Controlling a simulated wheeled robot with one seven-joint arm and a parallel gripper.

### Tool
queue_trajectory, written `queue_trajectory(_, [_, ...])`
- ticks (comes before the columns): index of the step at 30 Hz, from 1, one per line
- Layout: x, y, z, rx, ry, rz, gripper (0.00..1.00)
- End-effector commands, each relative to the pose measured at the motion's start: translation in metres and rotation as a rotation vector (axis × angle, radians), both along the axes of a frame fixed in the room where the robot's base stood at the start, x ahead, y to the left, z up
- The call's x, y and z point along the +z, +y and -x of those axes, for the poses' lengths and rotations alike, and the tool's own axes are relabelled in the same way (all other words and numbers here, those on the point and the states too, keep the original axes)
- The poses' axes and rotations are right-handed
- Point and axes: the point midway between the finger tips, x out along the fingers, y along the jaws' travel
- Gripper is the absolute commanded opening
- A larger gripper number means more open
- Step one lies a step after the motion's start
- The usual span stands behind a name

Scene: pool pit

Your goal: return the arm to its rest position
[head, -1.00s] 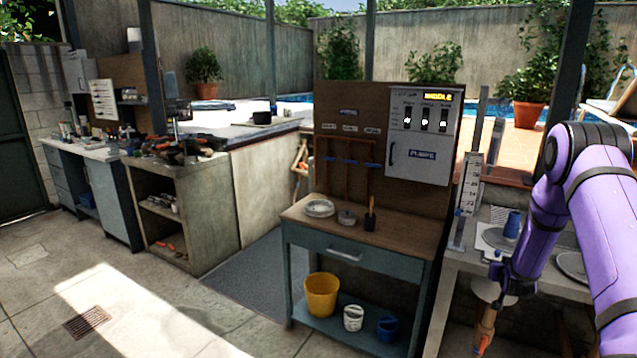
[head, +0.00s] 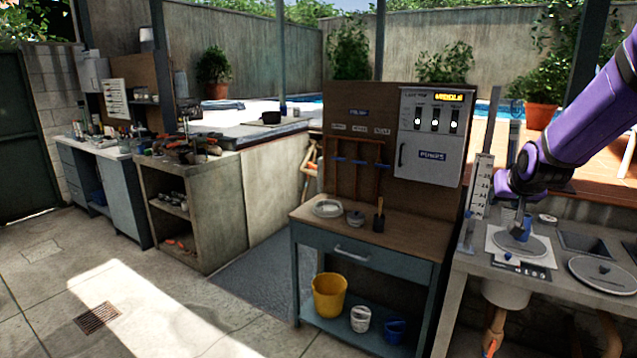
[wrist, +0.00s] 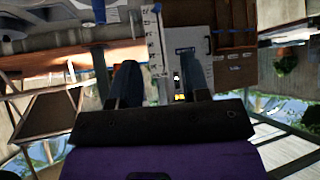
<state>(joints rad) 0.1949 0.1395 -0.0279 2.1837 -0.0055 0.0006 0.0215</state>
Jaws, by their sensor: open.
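My purple arm (head: 585,115) reaches in from the right edge of the head view, its lower end above the grey counter at the right. In the wrist view the two dark fingers of my gripper (wrist: 156,82) stand apart with nothing held between them. The wrist picture looks upside down, with the height scale (wrist: 153,38) and the pump panel (wrist: 192,72) beyond the fingers. In the head view the fingers are hard to make out against the counter.
The grey counter (head: 470,263) holds round lids (head: 603,275) and a small blue item (head: 524,226). The upright scale (head: 480,188) stands close to my arm's end. Left of it are the pump panel (head: 431,137) and a wooden-topped bench (head: 400,240). Open floor lies at left.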

Motion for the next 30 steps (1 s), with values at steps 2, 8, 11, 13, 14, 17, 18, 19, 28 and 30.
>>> queue_trajectory(2, [0.020,0.015,0.022,0.019,0.018,-0.005,0.43])
queue_trajectory(8, [0.054,0.047,0.081,0.062,0.082,-0.020,0.43])
queue_trajectory(11, [0.067,0.062,0.113,0.083,0.114,-0.026,0.43])
queue_trajectory(13, [0.074,0.071,0.136,0.099,0.138,-0.030,0.43])
queue_trajectory(14, [0.077,0.075,0.146,0.105,0.148,-0.031,0.43])
queue_trajectory(17, [0.085,0.087,0.180,0.126,0.180,-0.034,0.43])
queue_trajectory(18, [0.087,0.092,0.194,0.136,0.194,-0.035,0.43])
queue_trajectory(19, [0.089,0.095,0.204,0.142,0.203,-0.036,0.43])
queue_trajectory(28, [0.091,0.119,0.304,0.204,0.301,-0.039,0.43])
queue_trajectory(30, [0.089,0.122,0.322,0.214,0.319,-0.038,0.43])
